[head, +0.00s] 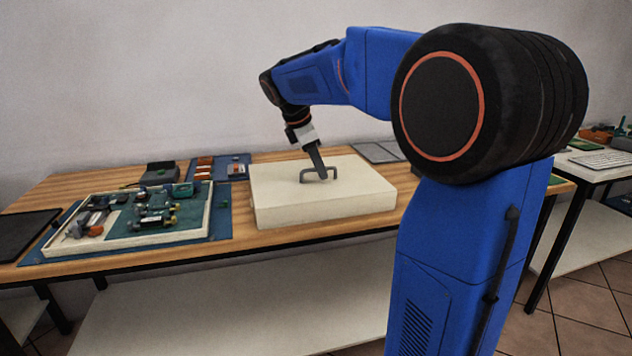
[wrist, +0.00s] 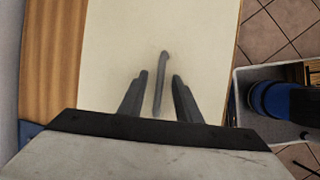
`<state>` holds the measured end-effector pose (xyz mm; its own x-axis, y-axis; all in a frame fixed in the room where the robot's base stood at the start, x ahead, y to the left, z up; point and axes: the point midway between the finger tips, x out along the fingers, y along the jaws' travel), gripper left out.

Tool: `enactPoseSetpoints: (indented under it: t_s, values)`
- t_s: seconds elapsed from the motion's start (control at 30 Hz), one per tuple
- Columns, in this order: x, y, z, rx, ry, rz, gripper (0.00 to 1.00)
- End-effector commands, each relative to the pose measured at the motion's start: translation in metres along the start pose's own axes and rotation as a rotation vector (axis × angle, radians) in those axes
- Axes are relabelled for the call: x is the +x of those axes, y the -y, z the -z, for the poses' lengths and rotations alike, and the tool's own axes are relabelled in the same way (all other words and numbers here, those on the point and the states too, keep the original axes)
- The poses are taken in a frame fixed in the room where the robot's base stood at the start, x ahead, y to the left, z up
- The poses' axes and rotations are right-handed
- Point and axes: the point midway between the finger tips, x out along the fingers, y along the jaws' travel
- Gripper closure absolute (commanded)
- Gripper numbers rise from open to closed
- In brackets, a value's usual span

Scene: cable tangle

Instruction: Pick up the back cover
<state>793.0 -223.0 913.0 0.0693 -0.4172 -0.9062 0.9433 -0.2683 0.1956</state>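The back cover (head: 330,205) is a cream, box-like slab with a grey handle (head: 306,172) standing on its top. It lies on the wooden bench, to the right of the open tray. My gripper (head: 321,176) is over the cover at the handle. In the wrist view the cover (wrist: 203,50) fills the middle, and the handle (wrist: 161,75) runs between the two fingers of my gripper (wrist: 157,98). The fingers are apart, with a gap on each side of the handle.
A white-rimmed tray (head: 140,243) with a green board and parts sits on a blue mat left of the cover. A grey box (head: 158,173) and a blue mat with orange parts (head: 232,167) stand behind. A dark flat panel (head: 22,235) lies far left. Grey plates (head: 378,152) lie behind the cover.

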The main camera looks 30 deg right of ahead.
Motion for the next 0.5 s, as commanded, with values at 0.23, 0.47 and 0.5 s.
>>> enactPoseSetpoints:
  t_s: [0.23,0.47,0.5]
  values:
    - [-0.0003,0.0000,0.0001,0.000,0.000,0.000,1.00]
    - [-0.0005,0.0000,0.0001,0.000,0.000,0.000,1.00]
    - [-0.0005,0.0000,0.0001,0.000,0.000,0.000,1.00]
